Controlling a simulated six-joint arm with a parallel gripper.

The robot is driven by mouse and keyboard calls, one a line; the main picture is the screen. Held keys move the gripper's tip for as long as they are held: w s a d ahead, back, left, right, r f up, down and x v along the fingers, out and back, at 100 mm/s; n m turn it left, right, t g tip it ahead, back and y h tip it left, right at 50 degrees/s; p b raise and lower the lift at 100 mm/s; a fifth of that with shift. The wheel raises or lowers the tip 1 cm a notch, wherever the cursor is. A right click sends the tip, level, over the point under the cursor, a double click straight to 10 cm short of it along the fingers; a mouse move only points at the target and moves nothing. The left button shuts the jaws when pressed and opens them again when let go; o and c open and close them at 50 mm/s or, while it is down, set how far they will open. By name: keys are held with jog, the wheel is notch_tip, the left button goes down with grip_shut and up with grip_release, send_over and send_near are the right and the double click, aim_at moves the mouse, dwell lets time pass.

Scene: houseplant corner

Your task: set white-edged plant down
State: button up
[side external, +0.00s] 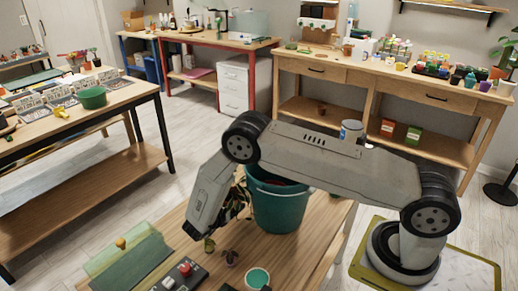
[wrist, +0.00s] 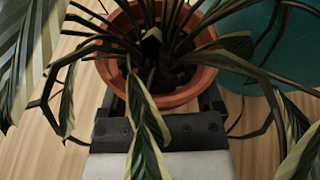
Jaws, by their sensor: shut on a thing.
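The white-edged plant (wrist: 147,118) fills much of the wrist view, with long green leaves edged in cream. It stands in a terracotta pot (wrist: 192,88). My gripper (wrist: 158,105) is shut on this pot, with a dark finger at each side. In the side view, my arm's end (side external: 207,205) points down over the wooden table, left of the green bucket. A few leaves (side external: 237,203) show there between my arm and the bucket. My fingers and the pot are mostly hidden in that view, so I cannot tell whether the pot touches the table.
The green bucket (side external: 281,207) stands close to the right of the plant.

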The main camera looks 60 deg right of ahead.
jog(key=shift+f, duration=1.5)
jog(key=shift+f, duration=0.15)
jog(key=o, duration=1.3)
jog(key=shift+c, duration=0.2)
